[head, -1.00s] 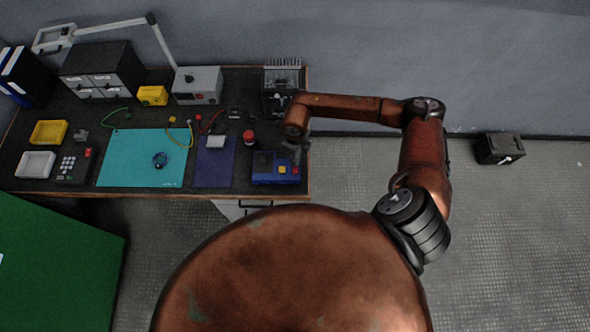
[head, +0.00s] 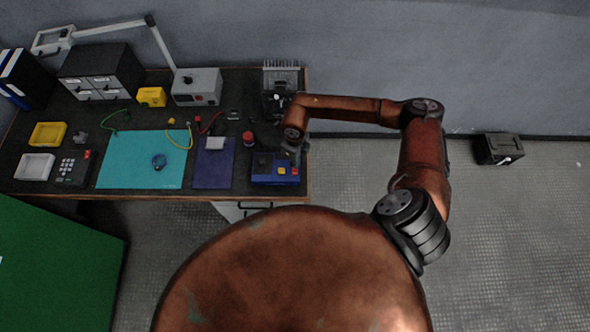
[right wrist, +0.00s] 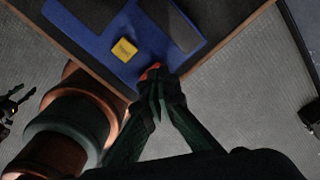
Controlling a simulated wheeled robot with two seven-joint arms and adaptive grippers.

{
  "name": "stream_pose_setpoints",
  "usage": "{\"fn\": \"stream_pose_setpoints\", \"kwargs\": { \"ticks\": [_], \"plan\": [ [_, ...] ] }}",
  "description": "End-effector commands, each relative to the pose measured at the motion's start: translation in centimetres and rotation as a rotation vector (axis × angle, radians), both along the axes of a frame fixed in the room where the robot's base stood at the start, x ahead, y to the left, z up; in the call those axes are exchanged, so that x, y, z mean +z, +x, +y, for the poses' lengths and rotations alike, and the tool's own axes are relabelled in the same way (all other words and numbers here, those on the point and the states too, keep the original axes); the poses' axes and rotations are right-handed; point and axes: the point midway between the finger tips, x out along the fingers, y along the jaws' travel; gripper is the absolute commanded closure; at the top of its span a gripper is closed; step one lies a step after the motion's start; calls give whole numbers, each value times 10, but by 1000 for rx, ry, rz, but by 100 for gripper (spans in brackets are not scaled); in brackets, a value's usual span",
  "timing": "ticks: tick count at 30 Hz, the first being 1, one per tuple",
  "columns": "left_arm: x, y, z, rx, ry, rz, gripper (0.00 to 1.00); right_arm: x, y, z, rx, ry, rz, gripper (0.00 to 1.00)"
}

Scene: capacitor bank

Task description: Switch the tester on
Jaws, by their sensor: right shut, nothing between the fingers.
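The tester appears to be the blue box (head: 264,179) at the front right corner of the bench. It has a dark panel, a yellow button (head: 282,171) and a small red part (head: 295,171) on its top. My right gripper (head: 293,158) is over the box's right side. In the right wrist view, the blue box (right wrist: 95,42) and the yellow button (right wrist: 124,50) show. My shut, empty fingertips (right wrist: 153,76) are at the red part (right wrist: 152,69) and partly hide it; I cannot tell whether they touch it.
A red-topped jar (head: 248,138) stands just behind the box and a purple mat (head: 213,173) lies to its left. A dark finned device (head: 281,78) stands at the back right of the bench.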

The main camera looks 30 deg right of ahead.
Motion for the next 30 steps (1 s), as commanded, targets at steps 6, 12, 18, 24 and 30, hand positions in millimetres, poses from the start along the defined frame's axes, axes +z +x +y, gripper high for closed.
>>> {"fn": "stream_pose_setpoints", "kwargs": {
  "ticks": [6, 12, 18, 24, 30],
  "plan": [
    [0, 0, 0, 0, 0, 0, 60, 0, 0, 0, 0, 0, 0, 100],
    [0, 0, 0, 0, 0, 0, 60, 0, 0, 0, 0, 0, 0, 100],
    [-2, 0, 0, 0, 0, 0, 60, -3, 0, 0, 0, 0, 0, 100],
    [-4, 0, 0, 0, 0, 1, 60, -6, 0, 0, 0, 0, 0, 100],
    [-6, -1, 0, -1, 0, 1, 60, -9, 0, 0, 0, 0, 0, 100]
  ]
}}
